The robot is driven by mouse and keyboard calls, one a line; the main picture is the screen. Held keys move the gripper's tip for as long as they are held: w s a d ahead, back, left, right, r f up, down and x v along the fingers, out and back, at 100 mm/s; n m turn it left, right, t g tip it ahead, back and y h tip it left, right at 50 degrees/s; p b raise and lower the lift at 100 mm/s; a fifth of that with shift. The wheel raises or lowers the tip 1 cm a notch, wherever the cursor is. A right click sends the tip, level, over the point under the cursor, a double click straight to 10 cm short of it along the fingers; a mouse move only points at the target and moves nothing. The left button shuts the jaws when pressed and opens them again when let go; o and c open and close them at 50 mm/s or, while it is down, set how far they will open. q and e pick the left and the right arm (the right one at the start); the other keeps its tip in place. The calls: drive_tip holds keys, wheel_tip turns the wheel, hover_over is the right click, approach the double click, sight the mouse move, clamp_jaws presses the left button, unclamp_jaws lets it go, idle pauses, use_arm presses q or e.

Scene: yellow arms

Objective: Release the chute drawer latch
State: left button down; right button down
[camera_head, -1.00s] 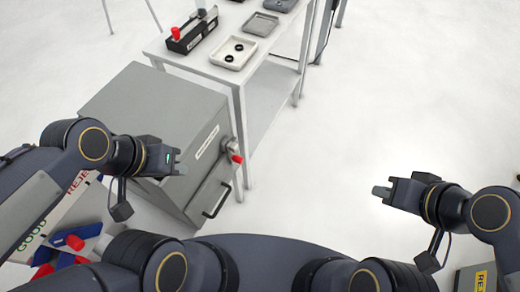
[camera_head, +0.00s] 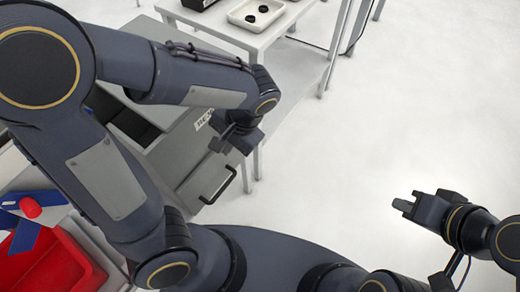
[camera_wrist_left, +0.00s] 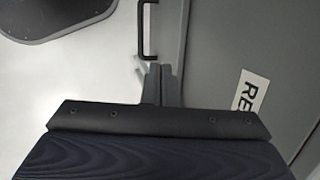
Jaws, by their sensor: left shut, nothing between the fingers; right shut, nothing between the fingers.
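The grey chute cabinet (camera_head: 172,158) stands at the left, partly covered by my left arm. Its front drawer has a black handle (camera_head: 219,186), which also shows at the top of the left wrist view (camera_wrist_left: 147,32). The red latch knob on the front is hidden behind my left wrist in the head view and is not in the wrist view. My left gripper (camera_wrist_left: 161,72) is shut and empty, its fingers in front of the cabinet face and below the handle in that picture. My right gripper (camera_head: 403,205) is shut and empty over clear floor at the right.
A white table (camera_head: 235,33) with a white tray (camera_head: 256,14) holding black rings stands behind the cabinet. A red bin (camera_head: 55,268) and blue parts (camera_head: 22,238) lie at the lower left. The floor at the right is clear.

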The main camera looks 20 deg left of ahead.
use_arm(q)
drive_tip(key=w+d+f+m+t+y+b, duration=0.3)
drive_tip(key=w+d+f+t+y+b, duration=0.1)
drive_tip(key=d+f+t+b, duration=0.1)
drive_tip(key=w+d+f+m+t+y+b, duration=0.3)
drive_tip(key=w+d+f+t+y+b, duration=0.2)
drive_tip(key=d+f+t+b, duration=0.1)
wheel_tip(320, 180, down, 3)
drive_tip(key=d+b, duration=0.1)
drive_tip(key=d, duration=0.1)
drive_tip(key=shift+d+b, duration=0.35)
drive_tip(key=shift+w+a+f, duration=0.1)
drive_tip(key=shift+w+a, duration=0.05)
drive_tip(key=b+x, duration=0.3)
drive_tip(key=x, duration=0.7)
drive_tip(key=shift+s+a+r+b, duration=0.15)
drive_tip(key=shift+s+a+r, duration=0.1)
drive_tip(key=shift+s, duration=0.35)
drive_tip(key=shift+s+a+r+b, duration=0.1)
drive_tip(key=shift+s+r, duration=0.15)
drive_tip(key=shift+s, duration=0.4)
drive_tip(key=shift+s+a+r+b, duration=0.15)
drive_tip(key=shift+s+a+r, duration=0.1)
drive_tip(key=shift+s, duration=0.35)
